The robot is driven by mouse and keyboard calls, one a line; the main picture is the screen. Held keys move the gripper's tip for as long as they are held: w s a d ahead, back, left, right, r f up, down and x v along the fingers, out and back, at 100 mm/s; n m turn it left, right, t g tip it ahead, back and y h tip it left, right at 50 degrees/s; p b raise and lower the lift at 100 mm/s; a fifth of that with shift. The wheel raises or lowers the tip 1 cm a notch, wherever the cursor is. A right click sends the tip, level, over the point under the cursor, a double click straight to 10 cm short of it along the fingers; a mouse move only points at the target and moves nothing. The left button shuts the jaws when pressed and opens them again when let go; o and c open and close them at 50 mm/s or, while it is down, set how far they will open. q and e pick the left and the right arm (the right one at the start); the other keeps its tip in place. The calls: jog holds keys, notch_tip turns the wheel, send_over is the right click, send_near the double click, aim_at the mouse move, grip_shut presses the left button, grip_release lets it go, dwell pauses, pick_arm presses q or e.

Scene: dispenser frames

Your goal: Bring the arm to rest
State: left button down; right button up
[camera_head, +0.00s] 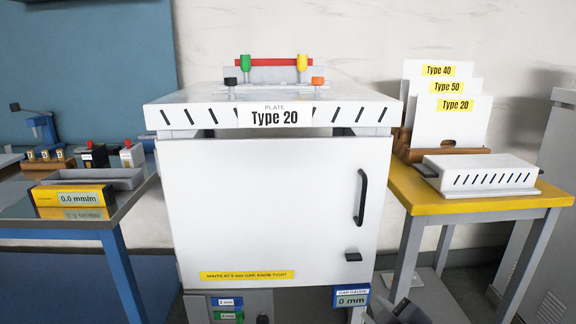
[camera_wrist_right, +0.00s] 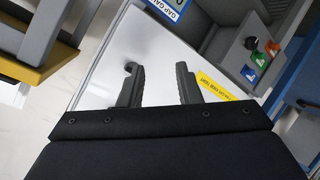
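My right gripper (camera_wrist_right: 160,84) is open in the right wrist view. Its two dark fingers stand apart with nothing between them, and the white cabinet front (camera_wrist_right: 155,55) shows behind them. In the head view only a dark part of my right gripper (camera_head: 407,311) shows at the bottom edge, low and right of the cabinet (camera_head: 270,205). My left gripper is not in view. The cabinet door is shut, with a black handle (camera_head: 361,198) at its right.
A yellow-topped table (camera_head: 480,207) at right bears a slotted white block (camera_head: 480,174) and a rack of type cards (camera_head: 437,130). A blue-framed table at left bears a grey tray (camera_head: 130,180) and a 0.0 mm/m gauge (camera_head: 75,198). A gap gauge display (camera_head: 351,299) sits below the cabinet door.

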jog(key=s+d+m+g+y, duration=0.15)
jog(key=s+m+g, duration=0.8)
jog(key=s, duration=1.35)
notch_tip(320, 180, up, 21)
jog(key=m+t+p, duration=0.2)
jog(key=p, duration=2)
jog(key=shift+w+r, duration=0.15)
jog(key=shift+w, duration=0.05)
jog(key=shift+d, duration=0.1)
